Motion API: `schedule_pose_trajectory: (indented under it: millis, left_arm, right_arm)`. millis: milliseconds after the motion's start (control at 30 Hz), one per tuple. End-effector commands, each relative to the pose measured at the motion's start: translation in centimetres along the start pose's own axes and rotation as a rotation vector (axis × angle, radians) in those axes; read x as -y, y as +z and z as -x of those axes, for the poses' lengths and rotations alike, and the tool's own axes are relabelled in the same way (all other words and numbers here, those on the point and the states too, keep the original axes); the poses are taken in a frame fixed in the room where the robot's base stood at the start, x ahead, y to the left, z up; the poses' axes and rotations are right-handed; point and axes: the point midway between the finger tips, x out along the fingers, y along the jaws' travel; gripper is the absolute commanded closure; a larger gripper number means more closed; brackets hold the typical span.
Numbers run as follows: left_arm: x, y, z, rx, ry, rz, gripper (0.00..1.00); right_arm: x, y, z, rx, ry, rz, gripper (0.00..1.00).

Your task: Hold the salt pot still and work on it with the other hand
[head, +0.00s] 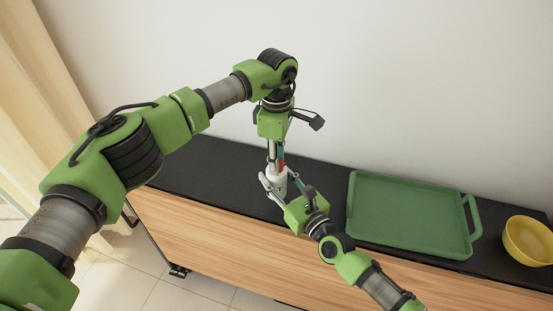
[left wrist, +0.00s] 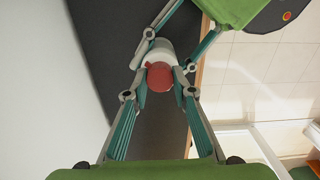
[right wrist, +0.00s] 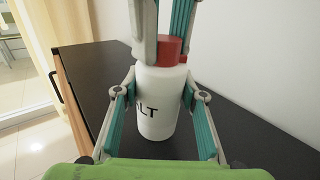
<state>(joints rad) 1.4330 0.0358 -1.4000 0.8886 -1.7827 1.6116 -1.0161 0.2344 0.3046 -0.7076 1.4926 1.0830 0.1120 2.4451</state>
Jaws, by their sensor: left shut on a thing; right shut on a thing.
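The salt pot (head: 280,178) is a white cylinder with a red lid (left wrist: 160,76), upright at the black worktop, near its front edge. Dark letters, "LT" visible, show on its white body (right wrist: 157,115) in the right wrist view. My left gripper (head: 277,164) comes down from above and is shut on the red lid. My right gripper (right wrist: 162,97) comes in from the front right, lower down, and is shut around the white body. The fingers hide part of the lid and of the lettering.
A green tray (head: 408,215) with raised handles lies on the black worktop (head: 215,178) to the right of the pot. A yellow bowl (head: 528,241) stands at the far right. The worktop left of the pot is clear. A pale wall rises close behind.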

Motion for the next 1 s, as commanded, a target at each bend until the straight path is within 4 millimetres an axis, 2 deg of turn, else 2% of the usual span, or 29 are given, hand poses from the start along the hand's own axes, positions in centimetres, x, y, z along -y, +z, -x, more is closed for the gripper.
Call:
schedule_pose_trajectory:
  millis: [267,1000]
  left_arm:
    - [-0.05,0.06,0.07,0.002,0.002,0.172,0.97]
    - [-0.07,0.08,0.09,0.003,0.002,0.871,0.97]
  right_arm:
    - [-0.04,-0.05,0.01,-0.001,0.001,0.000,0.86]
    - [-0.10,-0.07,0.01,-0.002,0.002,0.000,0.86]
